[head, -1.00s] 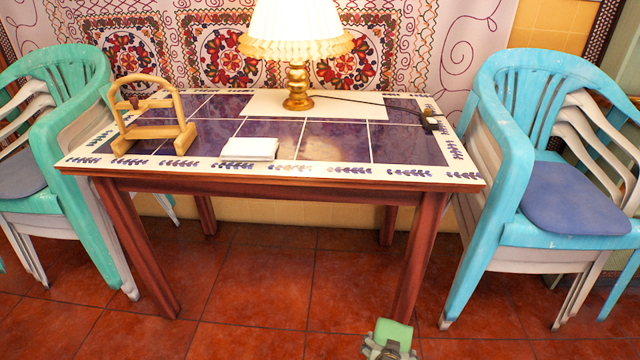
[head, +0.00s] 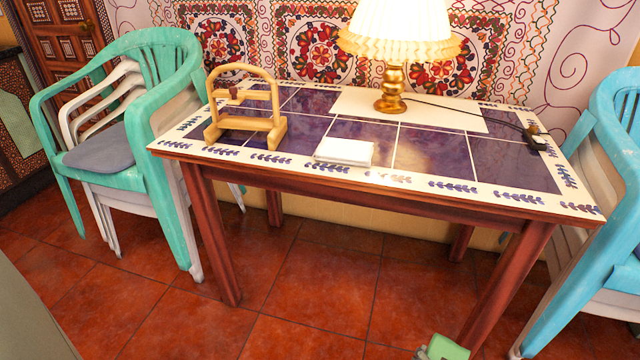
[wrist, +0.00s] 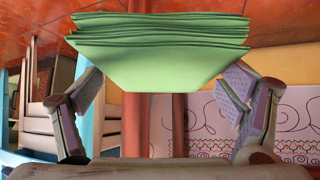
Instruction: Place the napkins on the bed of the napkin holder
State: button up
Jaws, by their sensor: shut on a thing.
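The wooden napkin holder (head: 272,135), with an arched back and a cross bar, stands upright at the left end of the table. A folded green stack of napkins (wrist: 160,35) is in my gripper (wrist: 163,82), with a finger at each side in the wrist view. In the head view the green napkins (head: 443,348) show only at the bottom edge, low in front of the table and away from the holder. Most of my gripper is cut off there.
A folded white stack (head: 344,151) lies on the tiled table (head: 400,180) right of the holder. A lit lamp (head: 392,90) stands behind it, its cord running to the right. Stacked plastic chairs flank the table, green (head: 165,150) at left and blue (head: 590,260) at right.

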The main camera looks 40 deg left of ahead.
aim_at(245, 125)
jog(key=j+z, duration=0.1)
jog(key=j, duration=0.4)
jog(key=j+z, duration=0.15)
jog(key=j, duration=0.35)
jog(key=k+j+z, duration=0.1)
jog(key=j, duration=0.4)
jog(key=j+z, duration=0.15)
jog(key=j, duration=0.35)
jog(key=k+j+z, duration=0.1)
jog(key=j, duration=0.4)
jog(key=k+j+z, duration=0.15)
jog(key=j, duration=0.35)
